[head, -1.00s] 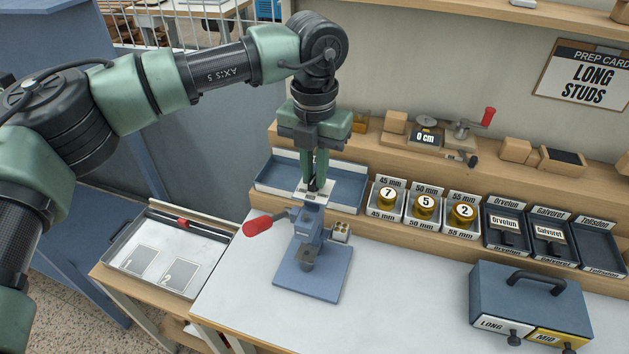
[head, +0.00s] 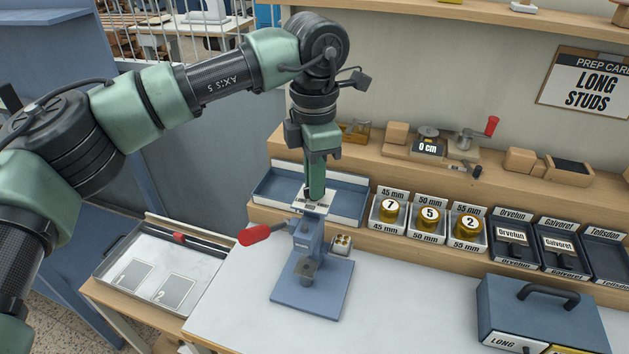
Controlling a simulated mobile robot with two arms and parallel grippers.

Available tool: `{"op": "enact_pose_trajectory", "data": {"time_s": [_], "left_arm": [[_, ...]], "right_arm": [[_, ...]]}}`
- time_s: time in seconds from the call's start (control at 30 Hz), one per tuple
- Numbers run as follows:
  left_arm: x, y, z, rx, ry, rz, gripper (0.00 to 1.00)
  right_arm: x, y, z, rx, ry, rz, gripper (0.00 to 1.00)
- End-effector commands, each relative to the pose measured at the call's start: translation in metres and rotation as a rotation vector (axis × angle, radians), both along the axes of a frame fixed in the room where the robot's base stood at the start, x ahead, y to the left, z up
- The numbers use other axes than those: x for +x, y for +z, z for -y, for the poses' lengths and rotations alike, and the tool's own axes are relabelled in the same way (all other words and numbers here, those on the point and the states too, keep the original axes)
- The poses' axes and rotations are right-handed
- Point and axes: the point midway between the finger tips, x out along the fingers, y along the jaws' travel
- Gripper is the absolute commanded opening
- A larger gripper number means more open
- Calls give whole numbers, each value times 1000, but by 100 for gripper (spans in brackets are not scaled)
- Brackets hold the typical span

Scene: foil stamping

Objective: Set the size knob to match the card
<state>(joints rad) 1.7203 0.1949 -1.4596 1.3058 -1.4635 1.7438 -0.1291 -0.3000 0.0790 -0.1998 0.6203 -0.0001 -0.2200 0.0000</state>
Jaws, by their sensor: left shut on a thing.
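The prep card (head: 590,88) hangs on the back wall at the upper right and reads "LONG STUDS". The blue press (head: 308,238) stands on the white table with a red-handled lever (head: 255,235) to its left. A pale marked plate (head: 313,208) sits on top of the press. My left gripper (head: 315,192) points straight down at this plate and is shut on the size knob there. The fingers hide the knob, and its setting cannot be read. My right gripper is not in view.
A blue tray (head: 341,200) lies behind the press. Numbered brass pieces (head: 429,216) and labelled trays (head: 512,250) line the shelf to the right. A blue box with a handle (head: 530,305) stands front right. The table between press and box is clear.

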Motion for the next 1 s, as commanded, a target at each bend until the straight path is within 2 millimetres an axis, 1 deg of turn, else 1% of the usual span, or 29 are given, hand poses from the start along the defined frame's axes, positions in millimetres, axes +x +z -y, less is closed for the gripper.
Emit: {"op": "enact_pose_trajectory", "data": {"time_s": [0.3, 0.8, 0.83, 0.9, 1.0], "left_arm": [[0, 0, 0, 1, -103, 2, 0], [1, 1, 0, 0, -121, 2, 0], [1, 1, 0, 0, -121, 2, 18], [1, 1, 0, 0, -121, 2, 35], [0, 0, 0, 0, -120, 2, 35]], "right_arm": [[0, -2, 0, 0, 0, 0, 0], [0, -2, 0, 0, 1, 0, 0], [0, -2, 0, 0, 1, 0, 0], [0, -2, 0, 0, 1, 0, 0], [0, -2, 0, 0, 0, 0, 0]]}}
